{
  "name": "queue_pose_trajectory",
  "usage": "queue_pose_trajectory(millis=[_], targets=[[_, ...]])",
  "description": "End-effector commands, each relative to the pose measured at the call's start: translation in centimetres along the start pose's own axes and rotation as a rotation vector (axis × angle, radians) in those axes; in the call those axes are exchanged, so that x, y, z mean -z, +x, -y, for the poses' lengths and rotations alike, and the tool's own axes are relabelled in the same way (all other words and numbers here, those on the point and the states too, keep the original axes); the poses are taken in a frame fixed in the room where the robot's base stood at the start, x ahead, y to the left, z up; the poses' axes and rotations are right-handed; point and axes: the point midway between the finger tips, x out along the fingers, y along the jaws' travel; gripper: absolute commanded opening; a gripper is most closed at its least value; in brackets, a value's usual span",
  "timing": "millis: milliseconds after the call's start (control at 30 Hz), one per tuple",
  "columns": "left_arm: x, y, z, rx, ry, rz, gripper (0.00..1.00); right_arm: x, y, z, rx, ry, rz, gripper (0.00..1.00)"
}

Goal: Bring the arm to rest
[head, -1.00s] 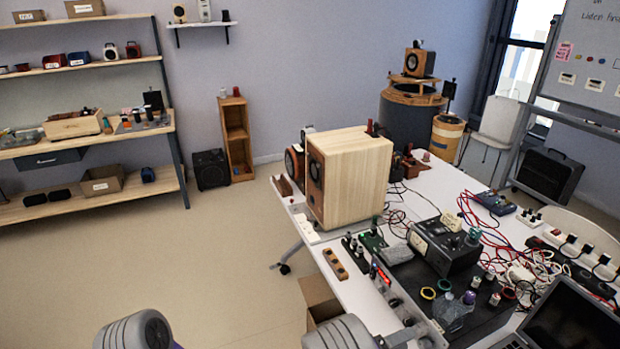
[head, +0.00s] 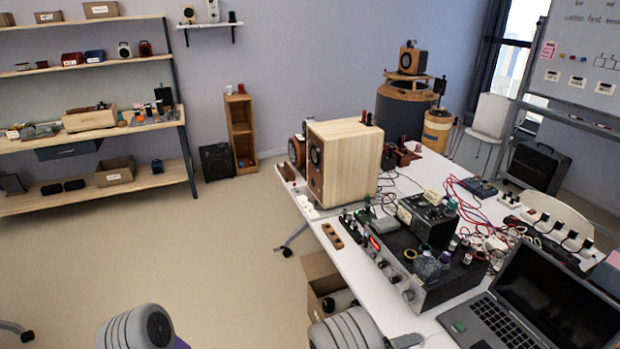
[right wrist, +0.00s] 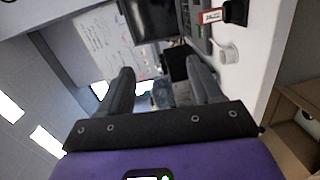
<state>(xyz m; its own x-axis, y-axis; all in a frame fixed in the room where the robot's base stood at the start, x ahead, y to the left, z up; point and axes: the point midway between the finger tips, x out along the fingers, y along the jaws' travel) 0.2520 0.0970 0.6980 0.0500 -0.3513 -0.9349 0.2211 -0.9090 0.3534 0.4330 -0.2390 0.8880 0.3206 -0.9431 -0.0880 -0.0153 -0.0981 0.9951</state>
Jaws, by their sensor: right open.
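The grey rounded part of my left arm shows at the bottom of the head view, left of centre, but the left gripper is out of frame. A similar grey part of my right arm shows at the bottom, right of centre, beside the near edge of the white table (head: 400,318). My right gripper (right wrist: 160,72) shows in the right wrist view with its two dark fingers apart and nothing between them. Behind it are a whiteboard (right wrist: 104,42) and a dark screen (right wrist: 150,18), seen tilted.
On the table are a wooden speaker (head: 345,160), an amplifier (head: 432,275), tangled wires and an open laptop (head: 545,300). A cardboard box (head: 322,280) stands on the floor beside the table. Shelves (head: 90,195) line the left wall. The floor (head: 180,245) between is clear.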

Motion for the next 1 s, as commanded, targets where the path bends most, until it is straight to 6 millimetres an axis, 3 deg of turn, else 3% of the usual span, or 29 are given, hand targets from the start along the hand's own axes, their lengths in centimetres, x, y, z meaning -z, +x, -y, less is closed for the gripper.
queue_pose_trajectory(millis=[200,367,467,533,633,733,800,900,1000], targets=[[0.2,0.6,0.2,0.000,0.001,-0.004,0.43,-4.9,0.8,5.5,0.223,-0.137,0.159,0.65],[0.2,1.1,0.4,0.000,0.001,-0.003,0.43,-9.8,-0.2,10.4,0.459,-0.243,0.295,0.65],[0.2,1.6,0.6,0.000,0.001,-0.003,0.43,-13.7,-2.2,14.3,0.683,-0.308,0.399,0.65],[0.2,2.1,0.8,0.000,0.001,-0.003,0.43,-16.6,-4.9,17.4,0.897,-0.333,0.477,0.65],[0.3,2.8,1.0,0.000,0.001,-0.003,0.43,-19.3,-9.8,21.1,1.219,-0.306,0.555,0.65],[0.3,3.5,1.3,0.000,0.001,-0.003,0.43,-19.6,-14.4,23.4,1.495,-0.195,0.579,0.65],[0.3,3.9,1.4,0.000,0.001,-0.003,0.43,-18.9,-16.8,24.4,1.646,-0.074,0.569,0.65],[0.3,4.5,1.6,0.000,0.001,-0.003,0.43,-17.0,-18.5,25.2,1.778,0.121,0.528,0.65],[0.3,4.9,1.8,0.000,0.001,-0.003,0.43,-15.3,-18.5,25.5,1.818,0.296,0.478,0.65]])
